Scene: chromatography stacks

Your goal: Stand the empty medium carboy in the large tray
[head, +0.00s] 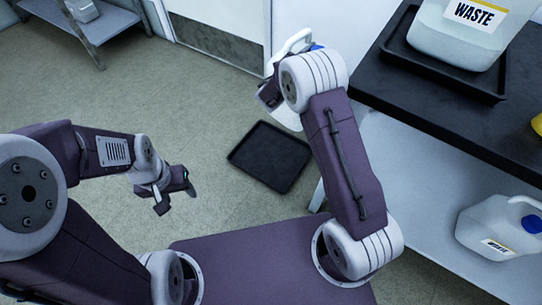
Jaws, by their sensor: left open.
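A white carboy (288,118) with a blue cap shows in pieces behind my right wrist, its handle above and part of its body below. It appears to hang off the floor in my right gripper (268,95), which is partly hidden by the wrist. My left gripper (176,198) is open and empty over the floor at left centre. A black tray (270,157) lies empty on the floor between my arms. Another black tray (400,52) sits on the dark bench top and bears a large carboy (452,40) labelled WASTE. I cannot tell which tray is larger.
The dark bench (425,112) fills the right side. Its lower grey shelf (410,190) bears another waste carboy (490,225) with a blue cap. A metal shelf (110,25) stands at the far left, and a door (220,30) is at the back. Floor around the floor tray is clear.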

